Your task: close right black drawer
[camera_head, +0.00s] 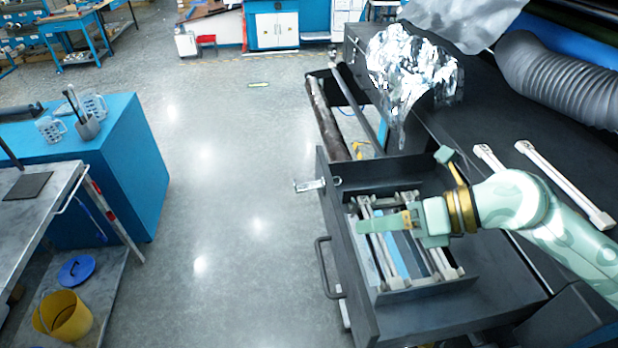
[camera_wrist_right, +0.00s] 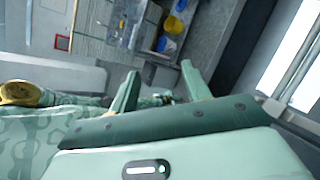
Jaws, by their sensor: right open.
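The black drawer (camera_head: 333,230) is pulled out from the black machine at the right in the head view. Its front panel with a dark bar handle (camera_head: 325,268) faces left. Inside lie pale metal rails and blue and grey pieces (camera_head: 400,250). My right gripper (camera_head: 400,190) is open and empty over the drawer, its fingers pointing left toward the front panel. I cannot tell whether it touches anything. Its two fingers also show spread apart in the right wrist view (camera_wrist_right: 158,84). My left gripper is not in view.
Crumpled foil (camera_head: 400,70) lies on the machine top (camera_head: 470,120), near a grey ribbed hose (camera_head: 560,82). Behind the drawer is an open bay with rolls (camera_head: 328,120). A blue cabinet (camera_head: 125,165) and a yellow bucket (camera_head: 63,318) stand left. The floor between is clear.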

